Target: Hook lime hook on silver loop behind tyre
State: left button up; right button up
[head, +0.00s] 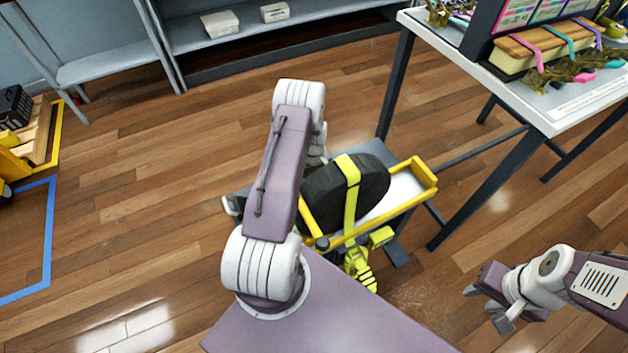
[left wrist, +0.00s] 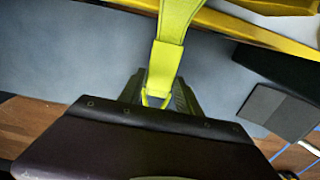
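The black tyre (head: 322,192) lies on a yellow-edged trolley, with a lime strap (head: 351,190) across it. The strap also runs down the left wrist view (left wrist: 172,40) and ends in the lime hook (left wrist: 156,98). My left gripper (left wrist: 158,90) is around this strap end, its fingers on both sides of the hook; it looks shut on it. In the head view my left arm hides most of that gripper and the area behind the tyre. I cannot make out the silver loop in either view. My right gripper (head: 492,298) is open and empty, away from the trolley at lower right.
A lime ratchet (head: 358,266) hangs at the trolley's near side. The trolley's yellow rail (head: 392,212) borders its bed. A white table (head: 545,112) with strapped goods stands at upper right. Grey shelves (head: 110,66) are at the back.

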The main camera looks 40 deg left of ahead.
pick_arm(q)
jog(key=o, duration=0.3)
notch_tip(320, 180, up, 9)
jog(key=p, duration=0.3)
